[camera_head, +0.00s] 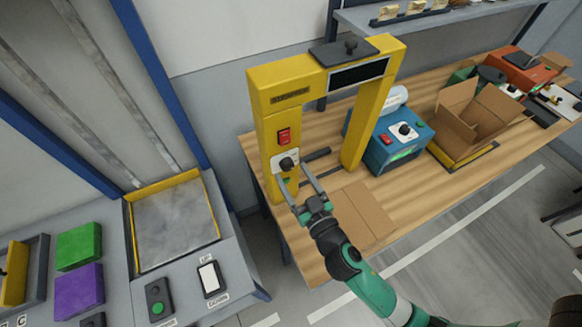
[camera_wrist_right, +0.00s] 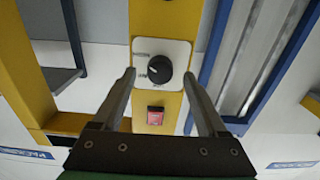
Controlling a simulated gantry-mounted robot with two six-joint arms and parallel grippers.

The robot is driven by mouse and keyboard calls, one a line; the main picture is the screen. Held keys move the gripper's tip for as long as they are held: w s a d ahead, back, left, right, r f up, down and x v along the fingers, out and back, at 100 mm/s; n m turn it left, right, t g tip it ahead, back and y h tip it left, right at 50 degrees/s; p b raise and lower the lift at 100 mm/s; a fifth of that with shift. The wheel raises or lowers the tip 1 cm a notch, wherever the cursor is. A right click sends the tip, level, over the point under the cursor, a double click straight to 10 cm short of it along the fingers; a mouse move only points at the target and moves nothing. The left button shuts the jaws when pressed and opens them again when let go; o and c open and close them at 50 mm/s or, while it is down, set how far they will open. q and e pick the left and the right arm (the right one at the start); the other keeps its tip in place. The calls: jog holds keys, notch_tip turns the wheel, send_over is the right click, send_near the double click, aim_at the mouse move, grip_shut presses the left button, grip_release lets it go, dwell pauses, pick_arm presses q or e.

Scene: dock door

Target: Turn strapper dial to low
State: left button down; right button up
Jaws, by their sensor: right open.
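The yellow strapper (camera_head: 262,112) stands as an arch on the wooden table. Its black dial (camera_head: 287,163) sits on a white plate on the left post, below a red switch (camera_head: 284,136). In the right wrist view the dial (camera_wrist_right: 158,69) has a light pointer mark toward the upper left; the small labels are too blurred to read. My right gripper (camera_head: 291,170) is open in front of the dial. In that view its fingertips (camera_wrist_right: 158,76) lie one on each side of the dial, apart from it. My left gripper is not in view.
A flat cardboard piece (camera_head: 364,215) lies on the table beside my right arm. A blue device (camera_head: 388,140) with its own black dial and an open cardboard box (camera_head: 474,118) stand to the right. A grey bench (camera_head: 225,268) with buttons is at the left.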

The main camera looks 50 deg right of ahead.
jog(key=shift+x, duration=0.95)
grip_shut()
